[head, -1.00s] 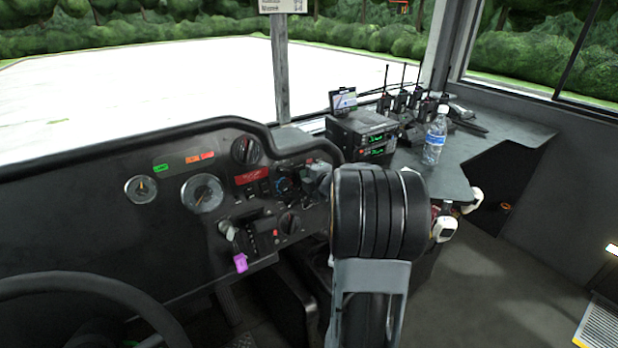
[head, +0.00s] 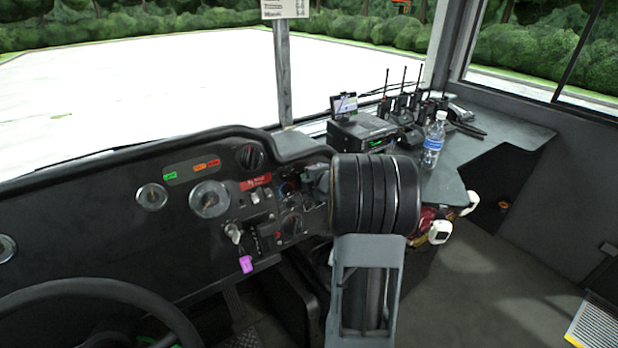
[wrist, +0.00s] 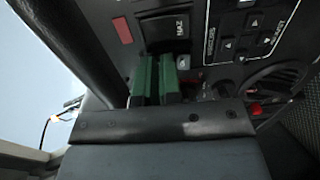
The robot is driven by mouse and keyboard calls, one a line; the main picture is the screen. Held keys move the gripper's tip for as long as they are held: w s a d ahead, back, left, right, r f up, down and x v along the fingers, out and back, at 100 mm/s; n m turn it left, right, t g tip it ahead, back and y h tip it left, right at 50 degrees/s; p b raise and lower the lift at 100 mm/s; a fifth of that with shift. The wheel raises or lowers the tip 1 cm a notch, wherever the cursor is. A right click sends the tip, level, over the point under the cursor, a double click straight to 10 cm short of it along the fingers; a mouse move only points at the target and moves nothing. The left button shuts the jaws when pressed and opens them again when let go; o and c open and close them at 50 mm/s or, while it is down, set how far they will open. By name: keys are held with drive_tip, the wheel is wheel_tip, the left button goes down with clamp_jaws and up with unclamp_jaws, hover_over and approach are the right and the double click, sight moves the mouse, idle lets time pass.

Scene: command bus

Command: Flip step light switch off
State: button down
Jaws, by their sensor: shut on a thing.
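The dashboard switch panel (head: 262,205) is left of my arm in the head view. My gripper (wrist: 157,62) shows in the wrist view as two green fingers close together, with their tips against the panel; it is shut on a small switch there, mostly hidden between the fingers. A dark rocker (wrist: 166,30) sits just beyond the tips, and a small grey switch (wrist: 183,62) is right beside them. I cannot read which is labelled step light. In the head view my arm hides the fingertips. A small wall lamp (head: 608,249) at the right edge is dark.
The steering wheel (head: 100,295) is at lower left. A purple-tagged lever (head: 246,264) hangs below the panel. A radio (head: 362,132), handheld radios and a water bottle (head: 434,140) stand on the side shelf (head: 505,140).

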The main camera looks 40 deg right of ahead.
drive_tip(key=shift+w+a+r+p, duration=0.1)
drive_tip(key=shift+w+r+p, duration=0.3)
drive_tip(key=shift+r+p, duration=0.35)
drive_tip(key=shift+r, duration=0.1)
drive_tip(key=shift+s+r, duration=0.15)
drive_tip(key=shift+s, duration=0.1)
drive_tip(key=p+v, duration=0.3)
drive_tip(key=v, duration=1)
drive_tip(key=shift+r, duration=0.45)
